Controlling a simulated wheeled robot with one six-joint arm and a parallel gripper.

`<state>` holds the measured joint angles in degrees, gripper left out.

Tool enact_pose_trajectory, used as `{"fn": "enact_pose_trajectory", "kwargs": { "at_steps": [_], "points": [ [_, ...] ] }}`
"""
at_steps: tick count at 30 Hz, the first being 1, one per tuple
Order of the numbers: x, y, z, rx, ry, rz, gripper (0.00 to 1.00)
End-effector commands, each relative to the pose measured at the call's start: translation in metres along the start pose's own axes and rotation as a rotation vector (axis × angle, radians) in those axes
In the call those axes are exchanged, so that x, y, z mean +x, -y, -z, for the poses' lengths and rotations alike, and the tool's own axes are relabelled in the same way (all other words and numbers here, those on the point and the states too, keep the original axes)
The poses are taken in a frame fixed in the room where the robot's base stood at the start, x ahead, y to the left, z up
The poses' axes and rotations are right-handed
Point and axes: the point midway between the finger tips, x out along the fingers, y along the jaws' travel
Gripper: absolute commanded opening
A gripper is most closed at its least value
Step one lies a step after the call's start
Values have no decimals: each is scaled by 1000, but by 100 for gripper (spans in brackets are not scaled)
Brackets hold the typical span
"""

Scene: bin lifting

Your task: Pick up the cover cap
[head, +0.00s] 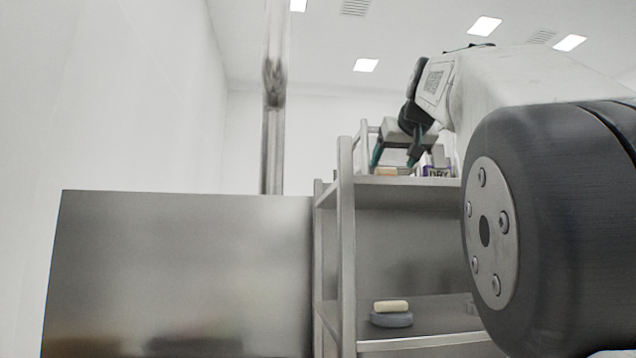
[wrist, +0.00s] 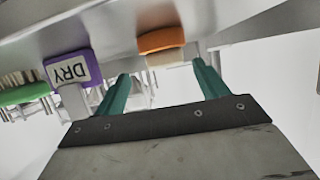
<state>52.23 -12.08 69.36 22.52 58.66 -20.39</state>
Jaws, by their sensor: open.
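My gripper (head: 395,156) is open and empty above the top shelf of a grey rack. In the wrist view its two teal fingers (wrist: 161,70) are spread apart. A small orange and cream item (wrist: 161,42) lies ahead, between the lines of the fingers and apart from them. In the head view this orange item (head: 386,171) rests on the top shelf beneath the gripper. Nothing is marked as a cover cap, so I cannot tell for certain whether this is it.
A purple and white item marked DRY (wrist: 72,69) stands beside the orange one. A green item (wrist: 24,94) is farther left. The metal rack's upper shelf (head: 400,182) has posts near my arm. A cream and grey item (head: 391,319) sits on the lower shelf.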

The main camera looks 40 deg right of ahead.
Motion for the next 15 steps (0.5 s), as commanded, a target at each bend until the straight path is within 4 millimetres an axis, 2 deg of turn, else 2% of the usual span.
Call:
{"fn": "enact_pose_trajectory", "kwargs": {
  "at_steps": [15],
  "points": [
    [59, 6, -3, -1, 1, 1, 73]
  ]
}}
